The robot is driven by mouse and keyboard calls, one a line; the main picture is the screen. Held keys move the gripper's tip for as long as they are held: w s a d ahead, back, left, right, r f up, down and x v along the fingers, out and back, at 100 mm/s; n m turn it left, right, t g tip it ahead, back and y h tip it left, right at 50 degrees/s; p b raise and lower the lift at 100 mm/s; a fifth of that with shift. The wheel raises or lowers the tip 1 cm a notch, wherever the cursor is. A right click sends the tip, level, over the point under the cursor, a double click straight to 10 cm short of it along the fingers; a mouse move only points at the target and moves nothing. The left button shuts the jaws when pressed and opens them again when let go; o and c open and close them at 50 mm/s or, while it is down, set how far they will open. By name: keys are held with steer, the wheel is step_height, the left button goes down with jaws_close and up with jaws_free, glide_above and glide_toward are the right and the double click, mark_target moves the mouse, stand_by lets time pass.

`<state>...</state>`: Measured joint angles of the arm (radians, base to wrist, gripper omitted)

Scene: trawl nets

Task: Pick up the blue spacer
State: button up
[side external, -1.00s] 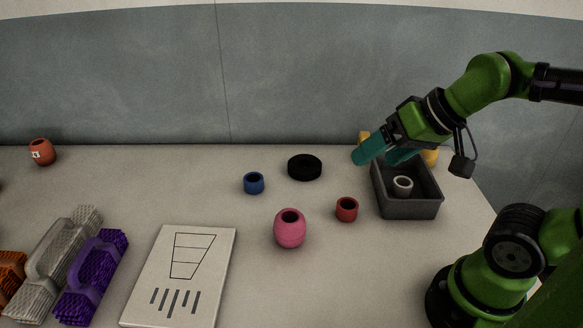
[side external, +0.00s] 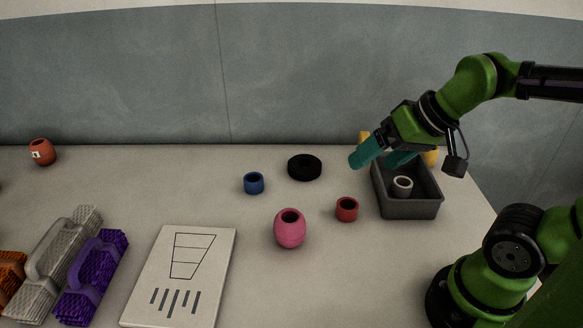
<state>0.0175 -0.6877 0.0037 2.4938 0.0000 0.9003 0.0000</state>
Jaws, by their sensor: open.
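The blue spacer (side external: 254,183) is a short hollow ring standing upright on the table, left of the black disc. My gripper (side external: 378,158) has teal fingers, spread apart and empty. It hangs in the air to the right of the blue spacer, by the left edge of the grey tray. The two are well apart.
A black disc (side external: 305,168), a pink barrel-shaped float (side external: 290,229) and a red spacer (side external: 346,209) stand around the middle. The grey tray (side external: 410,209) holds a whitish spacer (side external: 402,187). A printed board (side external: 180,275) and brushes (side external: 92,277) lie front left.

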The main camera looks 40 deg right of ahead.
steer(key=w+d+f+n+g, duration=0.1)
steer(key=w+f+n+g, duration=0.2)
steer(key=w, duration=1)
steer(key=n+y, duration=0.2)
steer(key=n, duration=0.8)
glide_toward(254, 178)
steer(key=a+f, duration=0.2)
steer(key=f, duration=0.1)
steer(key=shift+w+a, duration=0.1)
steer(key=shift+a, duration=0.25)
steer(key=shift+g+h, duration=0.3)
steer(key=shift+x, duration=2.6)
steer(key=shift+a, duration=0.15)
steer(key=c, duration=1.1)
steer(key=shift+r, duration=0.15)
